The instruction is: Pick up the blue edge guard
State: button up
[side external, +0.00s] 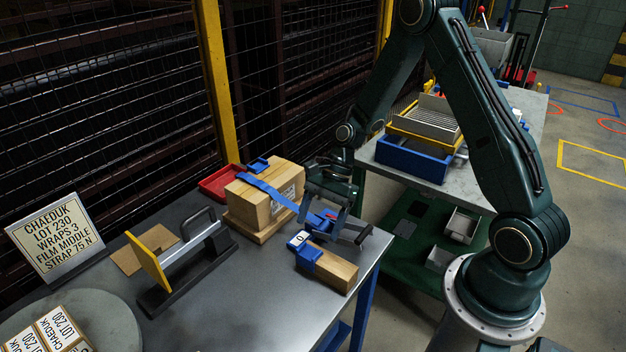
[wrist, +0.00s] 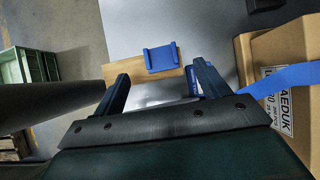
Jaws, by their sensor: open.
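The blue edge guard (side external: 308,256) sits on one end of a light wooden block (side external: 337,273) near the table's right edge. In the wrist view the edge guard (wrist: 161,57) is a blue piece with two raised side flanges, lying across the wood (wrist: 125,72). My gripper (side external: 323,216) is open, above and behind the block in the side view. In the wrist view my gripper (wrist: 162,82) has its fingers spread, with the edge guard beyond the gap between them. Nothing is held, and the guard appears apart from both fingers.
A cardboard box (side external: 262,201) with a blue strap (side external: 267,190) stands left of my gripper. A tool with a dark handle (side external: 363,234) lies close by my gripper, partly hidden. A red tray (side external: 219,182) and a yellow-plated fixture (side external: 148,262) are farther left.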

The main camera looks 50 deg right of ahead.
aim_at(308, 254)
jog(key=shift+a+f, duration=0.1)
jog(key=shift+f, duration=0.05)
jog(key=shift+x, duration=2.45)
jog(key=shift+f, duration=0.1)
jog(key=c, duration=1.1)
